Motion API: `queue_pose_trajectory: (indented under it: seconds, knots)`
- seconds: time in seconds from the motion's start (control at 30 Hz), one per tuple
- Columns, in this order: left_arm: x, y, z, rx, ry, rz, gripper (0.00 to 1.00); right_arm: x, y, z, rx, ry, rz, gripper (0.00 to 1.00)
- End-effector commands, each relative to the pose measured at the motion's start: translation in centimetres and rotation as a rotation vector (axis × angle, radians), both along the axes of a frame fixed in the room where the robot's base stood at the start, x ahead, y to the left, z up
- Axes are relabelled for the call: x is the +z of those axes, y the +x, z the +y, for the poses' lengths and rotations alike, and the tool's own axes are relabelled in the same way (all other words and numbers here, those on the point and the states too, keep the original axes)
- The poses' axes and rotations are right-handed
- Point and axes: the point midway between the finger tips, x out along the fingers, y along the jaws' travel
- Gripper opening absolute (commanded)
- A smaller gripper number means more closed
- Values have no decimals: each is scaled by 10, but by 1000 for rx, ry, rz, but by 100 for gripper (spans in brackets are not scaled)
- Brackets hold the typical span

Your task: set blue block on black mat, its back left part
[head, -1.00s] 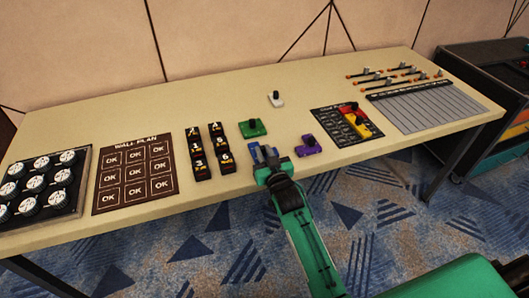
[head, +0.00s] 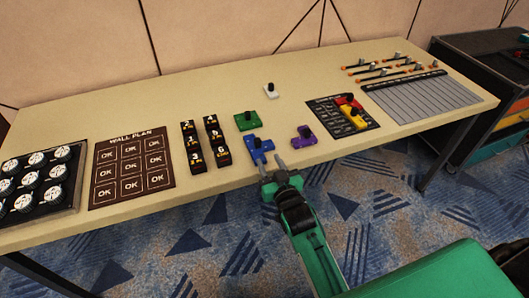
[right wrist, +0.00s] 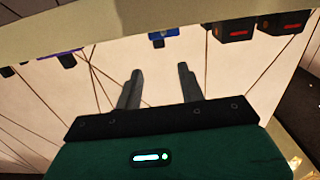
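The blue block (head: 259,147), with a dark knob on top, sits on the beige table near its front edge, in front of the green block. It also shows in the right wrist view (right wrist: 163,34), beyond the fingers. My right gripper (head: 270,160) is open and empty at the table's front edge, just in front of the blue block and slightly right of it. Its two fingers are spread in the right wrist view (right wrist: 158,85). The black mat (head: 324,113) lies to the right. Its back left part looks bare. My left gripper is not in view.
A red block (head: 348,100) and a yellow block (head: 354,118) are on the mat. A green block (head: 246,121), a purple block (head: 304,136) and a white block (head: 269,91) stand nearby. Several black numbered blocks (head: 220,140) stand left of the blue block.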

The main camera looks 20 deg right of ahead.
Motion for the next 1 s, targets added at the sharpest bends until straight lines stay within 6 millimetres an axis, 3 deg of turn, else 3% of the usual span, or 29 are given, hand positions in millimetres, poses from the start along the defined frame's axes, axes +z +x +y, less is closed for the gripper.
queue_pose_trajectory:
  seconds: [0.2,0.43,0.53,0.63,0.73,0.8,0.9,1.0]
  knots:
    - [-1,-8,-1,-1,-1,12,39,-1,-26,-1,0,1,1,39]
    - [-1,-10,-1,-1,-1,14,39,0,-33,-1,0,1,0,39]
    - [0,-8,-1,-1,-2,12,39,-14,-36,-1,3,-2,43,39]
    - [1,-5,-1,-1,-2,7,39,-63,-48,0,13,-13,194,39]
    - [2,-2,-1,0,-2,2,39,-141,-80,1,33,-35,446,39]
    - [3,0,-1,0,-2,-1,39,-198,-116,0,49,-55,645,39]
    - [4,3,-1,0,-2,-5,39,-265,-175,-4,74,-85,912,39]
    - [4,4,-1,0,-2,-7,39,-312,-233,-9,97,-110,1131,39]
